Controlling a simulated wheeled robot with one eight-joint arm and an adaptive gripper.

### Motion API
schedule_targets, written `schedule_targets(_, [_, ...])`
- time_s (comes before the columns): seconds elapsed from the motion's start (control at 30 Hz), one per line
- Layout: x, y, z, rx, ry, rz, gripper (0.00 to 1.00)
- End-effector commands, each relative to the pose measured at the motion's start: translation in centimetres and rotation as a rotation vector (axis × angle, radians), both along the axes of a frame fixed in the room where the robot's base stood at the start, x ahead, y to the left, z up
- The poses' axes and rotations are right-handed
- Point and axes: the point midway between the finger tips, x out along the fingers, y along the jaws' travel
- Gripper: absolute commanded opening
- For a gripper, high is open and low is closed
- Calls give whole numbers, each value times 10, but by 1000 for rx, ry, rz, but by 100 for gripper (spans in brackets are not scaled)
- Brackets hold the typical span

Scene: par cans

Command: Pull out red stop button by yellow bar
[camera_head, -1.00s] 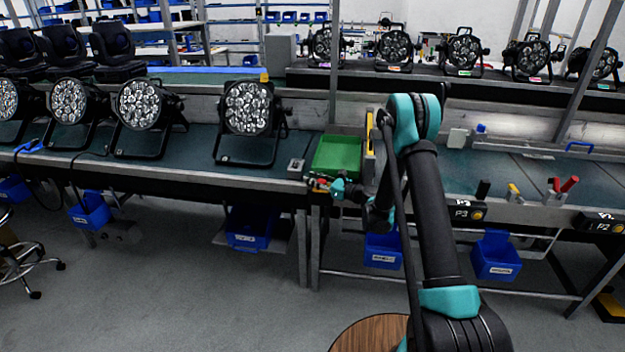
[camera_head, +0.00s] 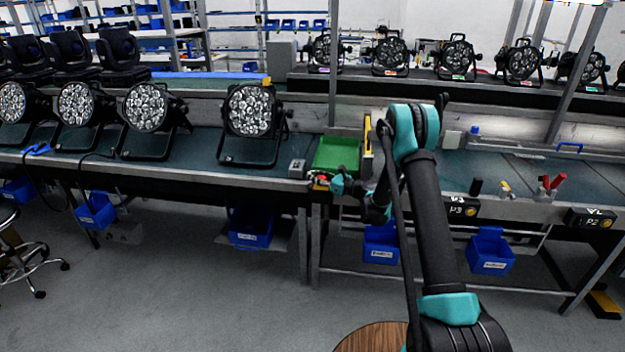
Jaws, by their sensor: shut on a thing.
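The red stop button (camera_head: 321,178) is a tiny red spot on the front edge of the bench, just below the green tray (camera_head: 336,154). A small yellow patch shows beside it. My gripper (camera_head: 325,183) is at the button, reaching in from the right, and is shut on it. The fingers are small and dark here, so the exact grip and how far out the button stands cannot be told.
A par can (camera_head: 250,112) stands on the bench left of the tray, with several more further left. A grey box (camera_head: 297,168) sits at the bench edge beside the tray. Blue bins (camera_head: 381,244) hang below the bench. The floor in front is clear.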

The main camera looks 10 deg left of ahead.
Motion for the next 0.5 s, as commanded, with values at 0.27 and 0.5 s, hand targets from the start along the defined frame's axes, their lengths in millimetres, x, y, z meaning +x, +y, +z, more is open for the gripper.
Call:
schedule_targets(0.27, [1,-1,2,4,0,-4,41])
schedule_targets(0.5, [1,-1,1,4,1,-3,54])
